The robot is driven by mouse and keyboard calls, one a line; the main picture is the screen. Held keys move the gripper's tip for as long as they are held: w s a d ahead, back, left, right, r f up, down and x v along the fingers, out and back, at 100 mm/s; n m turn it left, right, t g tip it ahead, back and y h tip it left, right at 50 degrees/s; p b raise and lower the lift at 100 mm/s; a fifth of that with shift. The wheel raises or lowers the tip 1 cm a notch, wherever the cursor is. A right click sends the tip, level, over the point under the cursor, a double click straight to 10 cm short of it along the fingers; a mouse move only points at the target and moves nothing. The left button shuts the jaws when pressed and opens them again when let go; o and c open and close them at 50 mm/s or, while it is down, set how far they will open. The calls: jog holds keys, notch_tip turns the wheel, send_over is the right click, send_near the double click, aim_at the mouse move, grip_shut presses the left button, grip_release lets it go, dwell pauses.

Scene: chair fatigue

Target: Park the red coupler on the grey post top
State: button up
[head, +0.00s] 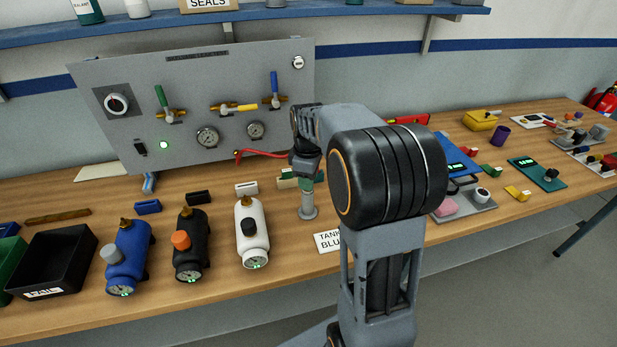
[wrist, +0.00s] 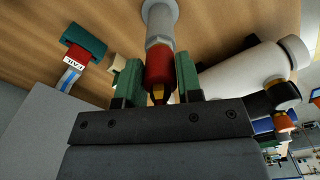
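The red coupler (wrist: 159,68) shows in the wrist view between the two green fingers of my gripper (wrist: 160,72). The fingers lie close along both its sides and appear shut on it. The grey post (wrist: 160,22) is in line with the coupler, and its top meets or nearly meets the coupler's end; I cannot tell if it is fully seated. In the head view the grey post (head: 308,208) stands on the bench directly below my gripper (head: 306,178). There the coupler is hidden by my wrist and fingers.
A "TANK" card (head: 328,241) lies right of the post. The grey gauge panel (head: 200,105) stands behind. A dark bin (head: 50,262) is far left.

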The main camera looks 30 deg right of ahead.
jog(key=o, duration=0.5)
notch_tip(320, 180, up, 14)
jog(key=shift+f, duration=0.1)
dwell(0.5)
